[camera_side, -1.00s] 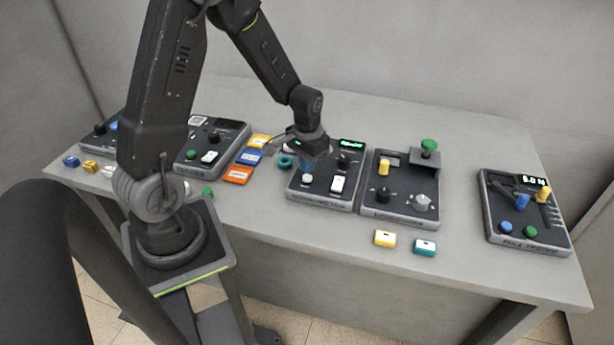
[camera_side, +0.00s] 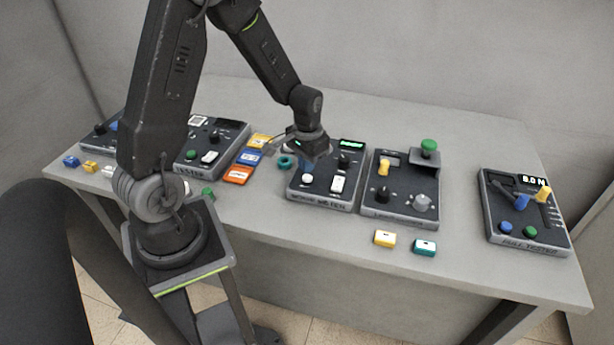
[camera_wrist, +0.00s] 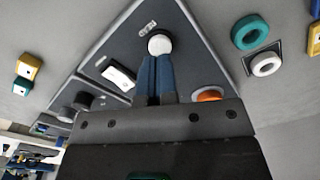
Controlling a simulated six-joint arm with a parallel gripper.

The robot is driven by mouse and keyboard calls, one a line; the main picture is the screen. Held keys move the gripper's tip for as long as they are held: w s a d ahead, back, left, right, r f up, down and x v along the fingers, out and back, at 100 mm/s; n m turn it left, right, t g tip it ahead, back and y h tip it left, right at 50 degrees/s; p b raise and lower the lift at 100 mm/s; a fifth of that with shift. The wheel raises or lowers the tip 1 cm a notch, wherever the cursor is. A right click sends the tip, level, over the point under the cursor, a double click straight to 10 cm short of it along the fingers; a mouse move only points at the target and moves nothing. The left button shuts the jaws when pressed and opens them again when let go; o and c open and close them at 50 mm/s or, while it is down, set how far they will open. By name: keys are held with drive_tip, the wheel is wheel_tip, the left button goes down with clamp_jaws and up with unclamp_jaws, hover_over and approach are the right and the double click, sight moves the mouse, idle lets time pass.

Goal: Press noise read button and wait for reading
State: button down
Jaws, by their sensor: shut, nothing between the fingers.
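A dark instrument box (camera_side: 318,188) stands mid-table, with a lit green display (camera_side: 352,144), a black knob (camera_side: 344,160), a white rocker switch (camera_side: 337,184) and a round white button (camera_side: 307,179). My gripper (camera_side: 304,168) is over the box's left part, its blue fingers pointing down at the button. In the wrist view the shut fingers (camera_wrist: 155,62) lie together, their tips at the edge of the white button (camera_wrist: 159,44). I cannot tell whether they touch it. The display's digits are too small to read.
Another box (camera_side: 400,207) with a green knob stands close on the right, and a tester (camera_side: 528,212) farther right. A teal ring (camera_side: 286,161) and several coloured blocks lie to the left. Yellow (camera_side: 385,239) and teal (camera_side: 425,247) blocks lie in front. The back table is clear.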

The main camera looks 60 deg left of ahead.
sight(308, 177)
drive_tip(key=shift+f, duration=0.2)
drive_tip(key=shift+f, duration=0.4)
drive_tip(key=shift+f, duration=0.35)
drive_tip(key=shift+f, duration=0.3)
idle(0.4)
drive_tip(key=shift+r, duration=3.2)
